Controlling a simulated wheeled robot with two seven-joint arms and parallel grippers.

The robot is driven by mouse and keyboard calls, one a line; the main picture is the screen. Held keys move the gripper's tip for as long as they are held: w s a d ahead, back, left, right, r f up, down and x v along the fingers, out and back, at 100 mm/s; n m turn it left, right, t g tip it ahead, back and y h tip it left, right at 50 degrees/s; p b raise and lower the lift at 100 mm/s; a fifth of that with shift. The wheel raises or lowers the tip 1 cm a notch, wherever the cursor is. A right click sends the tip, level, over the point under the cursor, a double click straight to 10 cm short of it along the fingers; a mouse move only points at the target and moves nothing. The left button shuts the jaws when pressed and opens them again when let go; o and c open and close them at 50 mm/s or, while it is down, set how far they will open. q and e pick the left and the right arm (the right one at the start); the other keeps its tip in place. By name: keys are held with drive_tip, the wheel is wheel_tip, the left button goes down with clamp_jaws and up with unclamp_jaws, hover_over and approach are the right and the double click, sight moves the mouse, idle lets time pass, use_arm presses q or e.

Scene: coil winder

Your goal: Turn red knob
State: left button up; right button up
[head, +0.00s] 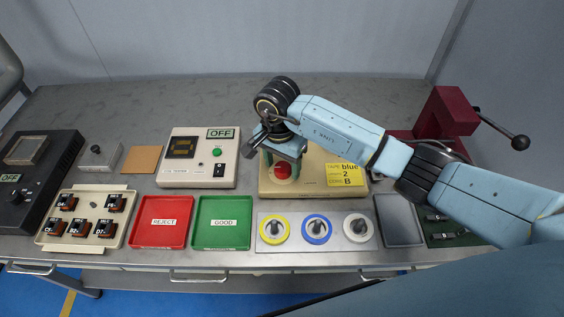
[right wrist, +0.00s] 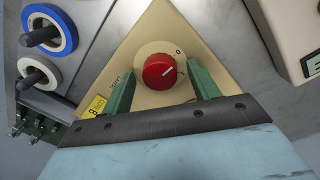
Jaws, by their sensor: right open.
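The red knob (right wrist: 160,71) sits on a pale dial plate on the front of the beige coil winder (head: 320,187). A white pointer line shows on the knob, with markings such as 0 and 1 around it. In the head view the red knob (head: 283,171) shows just below my right gripper (head: 282,165). In the right wrist view my right gripper (right wrist: 160,90) is open, its two green fingers on either side of the knob with gaps between. I cannot tell how deep the fingers reach around it. My left gripper is not in view.
A yellow label (head: 345,174) is on the winder's front. Tape rolls on a grey plate (head: 297,243) stand in front. A tester (head: 198,157) is to the left, with red (head: 163,240) and green (head: 222,240) trays before it. A dark red press (head: 447,112) stands at right.

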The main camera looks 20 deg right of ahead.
drive_tip(key=c, duration=1)
drive_tip(key=shift+o, duration=0.2)
